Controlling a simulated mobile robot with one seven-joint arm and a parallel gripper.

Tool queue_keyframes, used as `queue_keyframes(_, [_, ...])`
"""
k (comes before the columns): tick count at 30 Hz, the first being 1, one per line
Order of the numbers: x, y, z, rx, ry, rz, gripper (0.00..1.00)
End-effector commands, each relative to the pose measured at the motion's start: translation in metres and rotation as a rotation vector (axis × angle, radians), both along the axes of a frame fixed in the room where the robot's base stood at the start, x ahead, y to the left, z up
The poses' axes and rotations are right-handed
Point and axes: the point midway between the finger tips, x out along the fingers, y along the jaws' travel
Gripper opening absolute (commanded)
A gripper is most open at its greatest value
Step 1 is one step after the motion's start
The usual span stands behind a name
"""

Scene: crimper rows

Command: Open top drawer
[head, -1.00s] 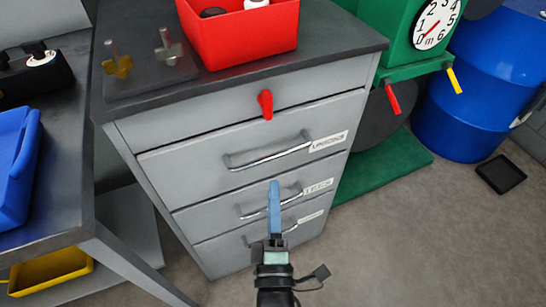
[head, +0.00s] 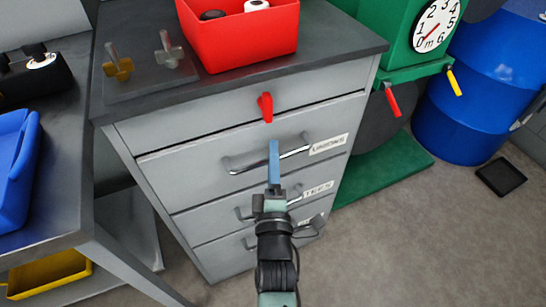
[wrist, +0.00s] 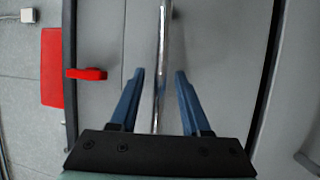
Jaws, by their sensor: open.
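The grey cabinet (head: 190,155) has a top drawer (head: 190,170) labelled "UNIONS", with a horizontal metal bar handle (head: 243,165). The drawer is shut. My gripper (head: 274,148) is in front of this handle and covers part of it. In the wrist view, the handle bar (wrist: 162,50) runs between the two blue fingers of my open gripper (wrist: 159,74), with a gap on each side. I cannot tell how deep the bar sits between them. A red latch (head: 265,107) is on the front panel above the drawer and also shows in the wrist view (wrist: 87,73).
A lower drawer labelled "TEES" (head: 200,215) and another below it are shut. A red bin (head: 240,42) and a plate with fittings stand on the cabinet top. A dark workbench (head: 60,205) is at left; a green stand with a dial and blue barrel (head: 465,120) are at right.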

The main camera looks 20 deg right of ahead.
Motion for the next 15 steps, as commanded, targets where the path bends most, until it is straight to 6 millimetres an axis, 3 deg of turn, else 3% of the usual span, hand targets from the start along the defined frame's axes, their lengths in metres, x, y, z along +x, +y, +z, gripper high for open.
queue_keyframes(1, [-0.0001, 0.0, 0.0, 0.0, 0.0, 0.0, 0.47])
queue_keyframes(9, [-0.0003, 0.0001, 0.0, 0.0, 0.0, 0.0, 0.0])
queue_keyframes(15, [-0.0003, 0.0001, 0.0, 0.001, 0.0, 0.0, 0.0])
